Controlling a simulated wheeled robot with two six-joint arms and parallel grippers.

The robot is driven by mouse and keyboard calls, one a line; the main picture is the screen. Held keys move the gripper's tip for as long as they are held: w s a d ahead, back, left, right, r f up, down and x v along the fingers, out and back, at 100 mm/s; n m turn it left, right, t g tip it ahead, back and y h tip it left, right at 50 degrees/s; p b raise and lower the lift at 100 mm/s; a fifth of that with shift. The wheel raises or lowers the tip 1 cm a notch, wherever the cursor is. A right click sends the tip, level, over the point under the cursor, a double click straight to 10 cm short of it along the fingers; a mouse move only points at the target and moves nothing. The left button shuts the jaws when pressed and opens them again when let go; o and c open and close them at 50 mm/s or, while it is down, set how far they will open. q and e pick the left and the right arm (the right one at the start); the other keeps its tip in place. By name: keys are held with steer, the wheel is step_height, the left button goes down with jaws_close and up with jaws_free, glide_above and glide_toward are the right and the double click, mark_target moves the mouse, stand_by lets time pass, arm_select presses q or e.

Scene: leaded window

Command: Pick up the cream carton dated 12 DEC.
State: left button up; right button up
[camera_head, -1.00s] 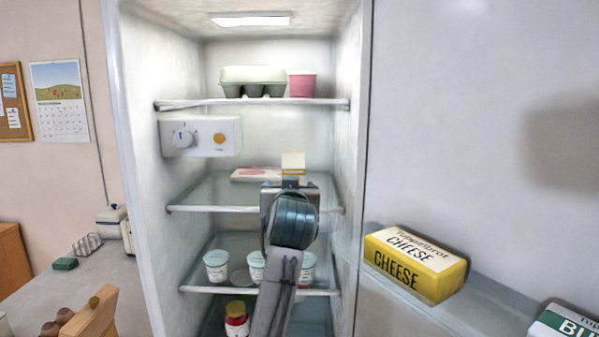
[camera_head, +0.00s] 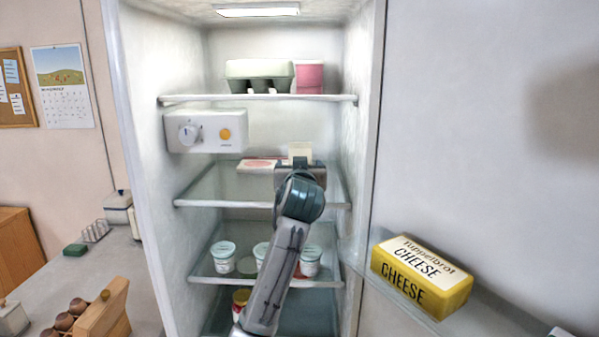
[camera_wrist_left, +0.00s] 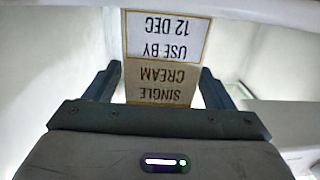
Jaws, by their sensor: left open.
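The cream carton (camera_wrist_left: 160,60) fills the middle of the left wrist view. Its label reads "USE BY 12 DEC" and "SINGLE CREAM", upside down in that picture. In the head view its pale top (camera_head: 300,149) shows above my left gripper (camera_head: 300,170), on the middle fridge shelf (camera_head: 225,190). My left gripper is open, with one finger on each side of the carton in the wrist view (camera_wrist_left: 159,85). Gaps show between fingers and carton. The carton's lower part is hidden in the head view. My right gripper is not in view.
A flat pale packet (camera_head: 257,165) lies left of the carton. The upper shelf (camera_head: 215,98) holds a green egg box (camera_head: 258,70) and a pink tub (camera_head: 310,77). White pots (camera_head: 223,256) stand below. A cheese box (camera_head: 422,277) sits on the door shelf at right.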

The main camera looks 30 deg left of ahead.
arm_select(q)
steer(key=shift+s+d, duration=0.1)
steer(key=shift+d, duration=0.05)
steer(key=c, duration=1.3)
steer(key=shift+o, duration=0.2)
steer(key=shift+r, duration=0.2)
